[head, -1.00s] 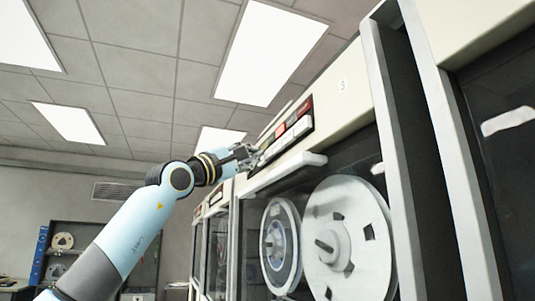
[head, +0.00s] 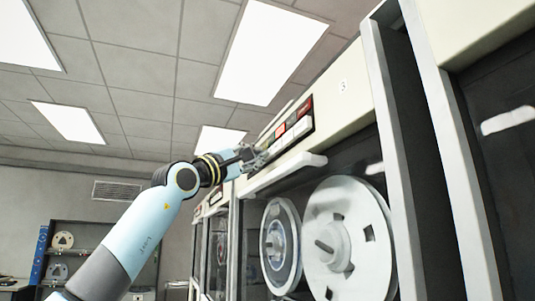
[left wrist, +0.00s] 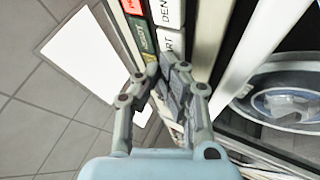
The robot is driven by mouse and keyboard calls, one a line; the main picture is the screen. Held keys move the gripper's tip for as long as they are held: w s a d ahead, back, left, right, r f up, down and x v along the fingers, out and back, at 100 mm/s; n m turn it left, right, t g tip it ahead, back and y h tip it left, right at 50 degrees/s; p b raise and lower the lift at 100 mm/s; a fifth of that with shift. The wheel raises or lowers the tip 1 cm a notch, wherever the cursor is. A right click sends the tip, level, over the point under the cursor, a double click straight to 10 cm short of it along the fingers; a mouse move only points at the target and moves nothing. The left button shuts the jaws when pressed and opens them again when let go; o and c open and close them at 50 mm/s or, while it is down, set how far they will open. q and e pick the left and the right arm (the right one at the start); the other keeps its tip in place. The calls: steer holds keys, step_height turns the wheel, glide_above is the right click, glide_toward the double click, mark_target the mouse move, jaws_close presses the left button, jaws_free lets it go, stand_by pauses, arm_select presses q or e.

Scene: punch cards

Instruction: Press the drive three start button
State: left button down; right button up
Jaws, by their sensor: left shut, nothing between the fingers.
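Drive three (head: 342,110) is the tall cream tape cabinet marked "3" on the right of the head view. Its button panel (head: 288,133) has red, green and white keys. My right gripper is not in view.
A pale handle bar (head: 285,174) juts out below the panel, over the glass and two tape reels (head: 342,235). More drive cabinets (head: 212,225) stand farther back. A shelf with reels (head: 62,255) is at the far left. Open air lies left of the cabinets.

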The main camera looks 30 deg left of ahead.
arm_select(q)
steer(key=shift+w+d, duration=0.2)
steer(key=shift+w, duration=0.05)
steer(key=shift+s+a, duration=0.1)
stand_by(0.6)
steer(key=shift+s+a+b, duration=0.5)
steer(key=shift+s+b, duration=0.05)
steer(key=shift+s, duration=0.1)
steer(key=s+a+b, duration=0.3)
steer(key=s+b, duration=0.1)
steer(key=shift+a, duration=0.15)
steer(key=shift+w, duration=0.1)
stand_by(0.8)
